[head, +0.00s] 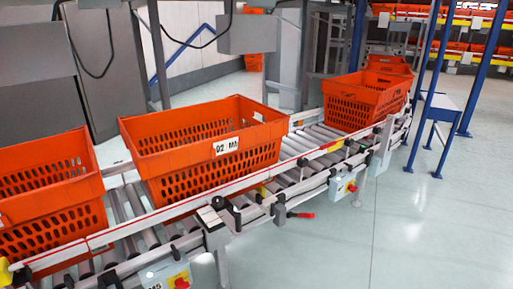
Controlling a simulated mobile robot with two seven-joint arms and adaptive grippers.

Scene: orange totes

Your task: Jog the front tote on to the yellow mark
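Orange totes with slotted sides stand on a roller conveyor (120,212) that runs from lower left to upper right. One tote (160,165) with a white label reading "02" sits in the middle. Another tote (50,215) is at the left, cut off by the picture edge. A further tote (355,107) stands towards the far end. I cannot tell which is the front tote. Yellow patches show on the near rail, one (333,147) right of the middle tote and one (262,191) below its right end. Neither of my grippers is in view.
Rollers are bare between the middle and far totes. Control boxes with red buttons (180,283) (351,187) and a red-handled lever (300,215) stick out on the near side. Blue racking (430,85) stands at the right. The floor (420,235) at lower right is clear.

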